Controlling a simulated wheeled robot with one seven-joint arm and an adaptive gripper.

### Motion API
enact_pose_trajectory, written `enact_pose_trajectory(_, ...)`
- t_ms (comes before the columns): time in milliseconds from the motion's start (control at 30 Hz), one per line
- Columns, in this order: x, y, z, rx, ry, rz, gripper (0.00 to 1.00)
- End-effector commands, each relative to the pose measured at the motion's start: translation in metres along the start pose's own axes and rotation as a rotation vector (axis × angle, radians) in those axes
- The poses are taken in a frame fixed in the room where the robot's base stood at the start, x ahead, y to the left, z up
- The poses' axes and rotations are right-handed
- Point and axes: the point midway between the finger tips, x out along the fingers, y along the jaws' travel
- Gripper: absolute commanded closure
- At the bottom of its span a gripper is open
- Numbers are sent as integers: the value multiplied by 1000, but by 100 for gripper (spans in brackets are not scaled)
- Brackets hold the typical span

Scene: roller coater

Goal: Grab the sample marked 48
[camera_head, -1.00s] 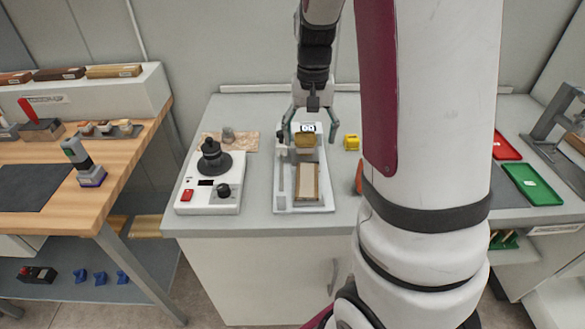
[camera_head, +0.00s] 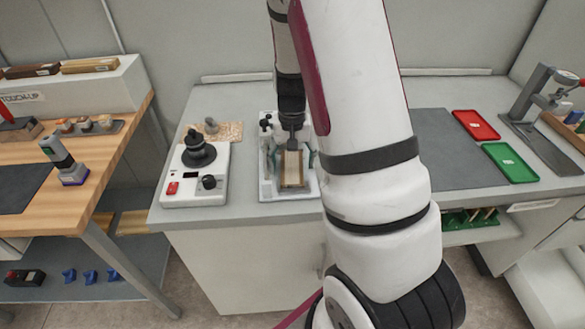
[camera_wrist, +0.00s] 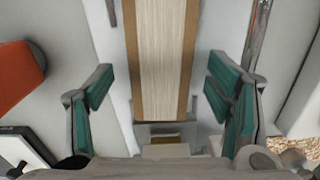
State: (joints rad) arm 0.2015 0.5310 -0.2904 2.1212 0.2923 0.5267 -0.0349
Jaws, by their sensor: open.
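A wood panel with a pale face and brown edges (camera_head: 292,170) lies lengthwise in the white tray of the coater (camera_head: 309,189) on the bench. It also shows in the wrist view (camera_wrist: 160,60), running up the middle. No number 48 is legible in any view. My gripper (camera_head: 290,155) is over the far part of the panel, and my arm hides the coater's back part. In the wrist view my gripper (camera_wrist: 160,95) is open, with a green-padded finger on each side of the panel and a gap on both sides.
A white device with a black knob (camera_head: 198,160) stands left of the coater. A red tray (camera_head: 476,125) and a green tray (camera_head: 510,162) lie to the right. An orange object (camera_wrist: 18,62) is at the left of the wrist view.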

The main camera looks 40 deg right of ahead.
Motion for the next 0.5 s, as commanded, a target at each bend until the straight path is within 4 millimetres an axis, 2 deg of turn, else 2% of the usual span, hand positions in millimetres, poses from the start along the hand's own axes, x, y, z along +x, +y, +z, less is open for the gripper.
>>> enact_pose_trajectory(100, 7, 0, 0, 0, -1, 0, 27)
enact_pose_trajectory(300, 7, 0, 0, 0, 0, 0, 27)
enact_pose_trajectory(367, 7, 0, 0, 0, 0, 0, 38)
enact_pose_trajectory(500, 7, 0, 0, 0, 0, 0, 70)
